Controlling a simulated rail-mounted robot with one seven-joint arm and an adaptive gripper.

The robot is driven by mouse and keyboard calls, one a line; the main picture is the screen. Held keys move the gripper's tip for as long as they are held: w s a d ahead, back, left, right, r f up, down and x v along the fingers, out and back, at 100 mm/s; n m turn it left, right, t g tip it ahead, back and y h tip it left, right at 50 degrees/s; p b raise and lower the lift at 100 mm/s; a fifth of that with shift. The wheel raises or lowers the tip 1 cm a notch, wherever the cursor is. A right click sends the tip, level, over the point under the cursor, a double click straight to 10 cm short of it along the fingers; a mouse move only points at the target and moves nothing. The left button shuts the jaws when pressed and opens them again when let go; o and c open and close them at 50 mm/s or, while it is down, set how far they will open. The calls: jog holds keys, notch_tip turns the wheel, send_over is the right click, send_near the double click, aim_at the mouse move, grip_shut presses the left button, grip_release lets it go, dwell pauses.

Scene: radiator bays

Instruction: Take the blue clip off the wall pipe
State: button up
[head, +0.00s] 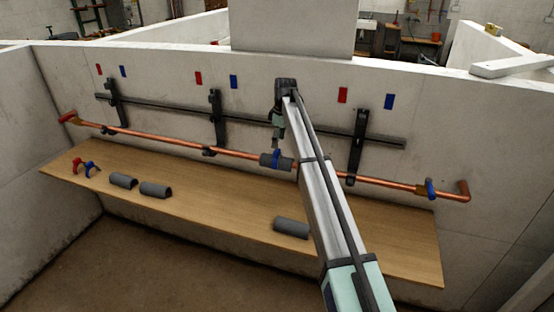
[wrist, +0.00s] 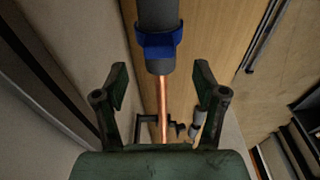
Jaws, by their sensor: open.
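The blue clip (head: 276,157) sits around a grey sleeve (head: 287,163) on the copper wall pipe (head: 231,152). In the wrist view the blue clip (wrist: 158,44) wraps the grey sleeve (wrist: 158,12), and the bare pipe (wrist: 162,105) runs on below it. My gripper (head: 277,142) is just above the clip in the head view. In the wrist view my gripper (wrist: 160,78) is open and empty, one finger on each side of the pipe line. The clip appears ahead of the fingertips, with no visible contact.
A wooden shelf (head: 210,208) runs below the pipe. Dark brackets (head: 357,145) and a rail (head: 170,111) stand out from the wall.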

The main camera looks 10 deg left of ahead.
aim_at(277, 151)
jog(key=shift+w+a+f+p, duration=0.15)
jog(key=shift+f+p, duration=0.55)
jog(key=shift+f, duration=0.8)
jog(key=shift+s+a+f+p, duration=0.1)
jog(key=shift+f+p, duration=0.6)
jog(key=shift+f, duration=0.8)
jog(key=c, duration=1.2)
